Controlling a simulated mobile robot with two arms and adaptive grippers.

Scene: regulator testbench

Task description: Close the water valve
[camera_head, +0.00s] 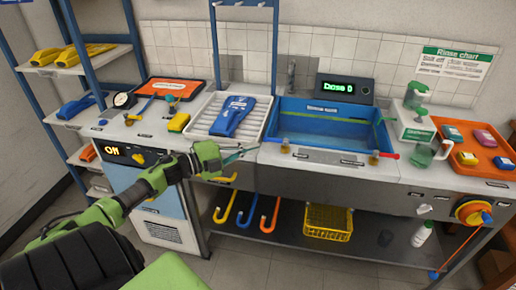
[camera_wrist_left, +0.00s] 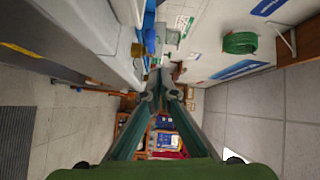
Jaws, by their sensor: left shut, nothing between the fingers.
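My left gripper (camera_head: 242,153) reaches in from the left in front of the counter, just left of the blue sink. Its fingers are together and empty; they also meet at the centre of the left wrist view (camera_wrist_left: 164,92). A small brass fitting (camera_head: 285,146) stands at the sink's front left edge, to the right of the fingertips and apart from them. A second brass fitting (camera_head: 373,158) with a red lever (camera_head: 389,155) pointing right sits at the front right edge. I cannot tell for sure which fitting is the water valve. My right gripper is out of view.
The blue sink (camera_head: 300,128) has a display reading "Dose 0" (camera_head: 345,88) behind it. A white ribbed tray (camera_head: 200,125) holds blue gloves (camera_head: 233,116). Green bottles and an orange tray (camera_head: 490,165) stand at right. A yellow basket (camera_head: 328,222) is on the lower shelf.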

